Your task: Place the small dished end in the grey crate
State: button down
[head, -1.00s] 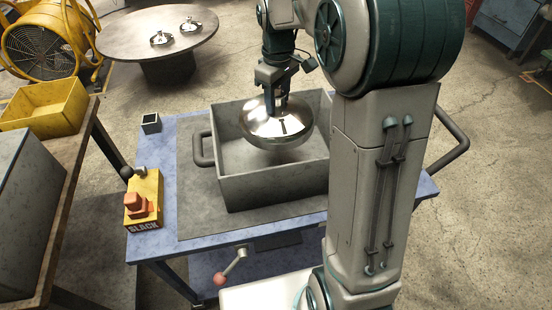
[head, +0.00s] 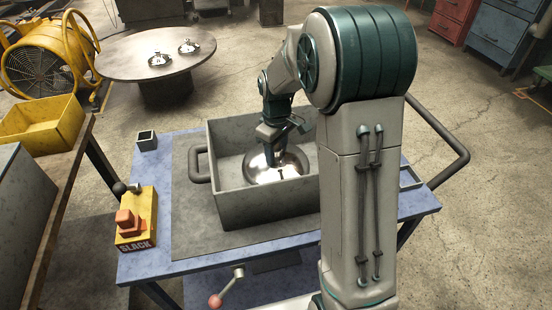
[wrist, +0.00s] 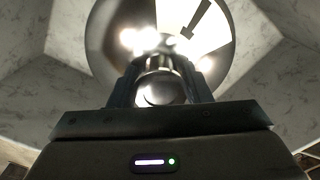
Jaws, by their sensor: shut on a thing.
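The small dished end (head: 290,172) is a shiny, polished metal dome inside the grey crate (head: 240,210). My gripper (head: 271,152) is above it, reaching down into the crate, and is shut on it. In the wrist view the dished end (wrist: 105,40) is large and bright beyond my gripper (wrist: 160,88), with a knob between the two fingers. The crate walls show around it in the wrist view (wrist: 270,60). I cannot tell whether the dished end touches the crate floor. My arm hides the crate's right end in the head view.
The crate stands on a grey mat (head: 190,240) on a blue table (head: 150,265). A round table (head: 130,45) with two shiny metal pieces stands behind.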

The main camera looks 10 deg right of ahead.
aim_at(276, 159)
jog(key=shift+f, duration=1.6)
jog(key=shift+f, duration=0.2)
jog(key=c, duration=0.7)
grip_release()
jog(key=shift+c, duration=0.2)
jog(key=shift+r, duration=0.1)
